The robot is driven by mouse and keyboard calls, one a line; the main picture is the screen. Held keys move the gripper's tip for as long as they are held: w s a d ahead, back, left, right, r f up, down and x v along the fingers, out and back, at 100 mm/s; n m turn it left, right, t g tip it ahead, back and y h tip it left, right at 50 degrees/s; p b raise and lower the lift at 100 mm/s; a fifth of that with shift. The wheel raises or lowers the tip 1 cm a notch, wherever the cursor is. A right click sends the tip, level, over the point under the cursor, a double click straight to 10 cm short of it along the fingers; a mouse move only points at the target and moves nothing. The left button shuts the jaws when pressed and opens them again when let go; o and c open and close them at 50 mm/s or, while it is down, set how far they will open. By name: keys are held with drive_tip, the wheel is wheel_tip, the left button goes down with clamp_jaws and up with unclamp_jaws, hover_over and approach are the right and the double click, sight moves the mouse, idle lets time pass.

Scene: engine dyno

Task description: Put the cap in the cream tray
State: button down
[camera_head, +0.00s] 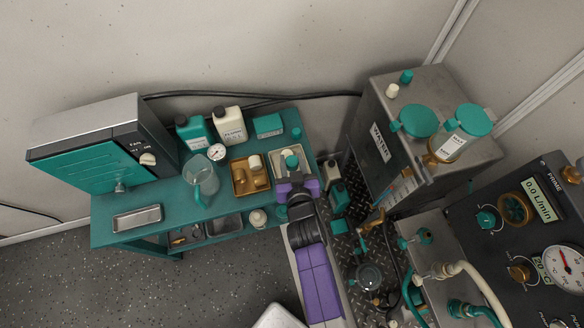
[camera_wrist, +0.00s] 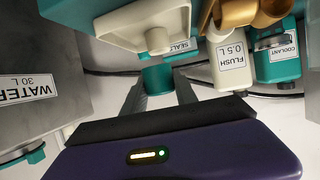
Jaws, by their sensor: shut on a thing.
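The teal cap (camera_wrist: 158,78) is between my gripper's fingertips (camera_wrist: 160,92) in the wrist view, and my gripper is shut on it. In the head view the cap (camera_head: 291,160) appears over the cream tray (camera_head: 305,172), with my gripper (camera_head: 291,176) at its near side. The cream tray (camera_wrist: 115,28) also shows at the top of the upside-down wrist view. The cap looks a little above the tray; contact cannot be told. My gripper hides the near part of the tray in the head view.
A tan tray (camera_head: 238,186) holding a cream piece stands left of the cream tray. Behind are a teal seals box (camera_head: 268,125), a flush bottle (camera_head: 229,124) and a coolant bottle (camera_head: 194,131). A clear jug (camera_head: 202,174) stands left. The water tank (camera_head: 375,125) rises right.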

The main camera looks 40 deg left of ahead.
sight(292, 170)
drive_tip(key=shift+f+b, duration=2.05)
drive_tip(key=shift+f, duration=0.95)
drive_tip(key=shift+f, duration=0.2)
drive_tip(key=c, duration=1)
unclamp_jaws()
drive_tip(key=shift+o, duration=0.2)
